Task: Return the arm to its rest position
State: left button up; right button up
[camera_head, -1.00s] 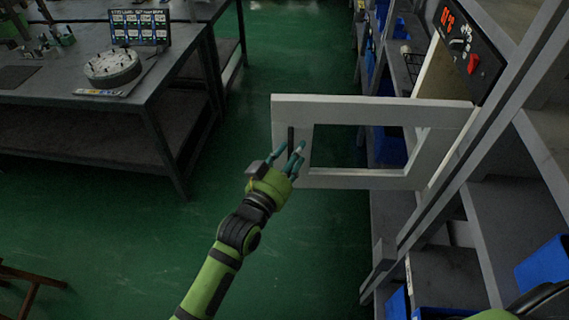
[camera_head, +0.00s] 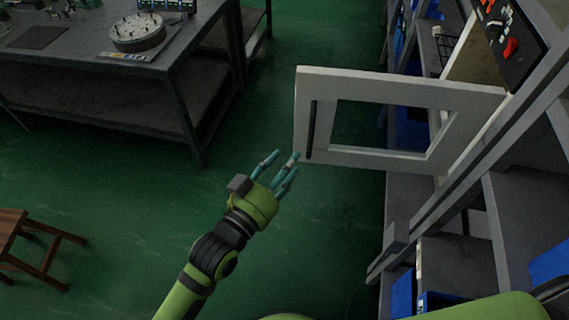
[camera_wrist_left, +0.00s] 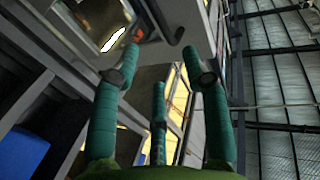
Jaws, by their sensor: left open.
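My left arm (camera_head: 210,258) comes in from the lower left of the head view. Its green gripper (camera_head: 280,172) with teal fingers is open and empty, spread in the air below and left of the white door's handle edge. The white framed door (camera_head: 400,88) stands swung open, with a dark vertical handle (camera_head: 312,130) on its left side. The fingers look apart from the handle. In the left wrist view the open teal fingers (camera_wrist_left: 160,90) point up, with the door's dark handle (camera_wrist_left: 180,22) beyond them. My right gripper is not seen.
A control panel (camera_head: 505,30) with a red switch sits above the door. Grey shelving (camera_head: 500,260) with blue bins (camera_head: 403,295) fills the right. A dark workbench (camera_head: 90,65) stands at upper left, a wooden stool (camera_head: 35,245) at left. Green floor (camera_head: 130,220) is open between.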

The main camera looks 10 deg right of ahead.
pick_arm(q)
jog(key=w+a+f+n+g+y+b, duration=0.1)
jog(key=a+f+y, duration=0.25)
jog(key=f, duration=0.75)
jog(key=a+f+n+g+y, duration=0.15)
jog(key=a+f, duration=0.25)
jog(key=f, duration=0.7)
jog(key=s+a+f+g+y, duration=0.1)
jog(key=s+a+f, duration=0.15)
jog(key=f, duration=0.25)
jog(key=s+a+f+n+g+y, duration=0.1)
jog(key=s+a+f, duration=0.15)
jog(key=f, duration=0.25)
jog(key=s+a+f+g+y, duration=0.1)
jog(key=a+f, duration=0.2)
jog(key=f, duration=0.2)
jog(key=s+a+f+g+y, duration=0.1)
jog(key=s+a+f, duration=0.3)
jog(key=s, duration=0.6)
jog(key=s+a+f+n+g+y+b, duration=0.1)
jog(key=s+a+f+g, duration=0.2)
jog(key=s+f, duration=0.5)
jog(key=s+a+f+n+g+y, duration=0.1)
jog(key=s+a+f, duration=0.4)
jog(key=s, duration=0.7)
jog(key=shift+s+a+f+g+y+b, duration=0.15)
jog(key=shift+a+f+g+y+b, duration=0.3)
jog(key=shift+g, duration=0.5)
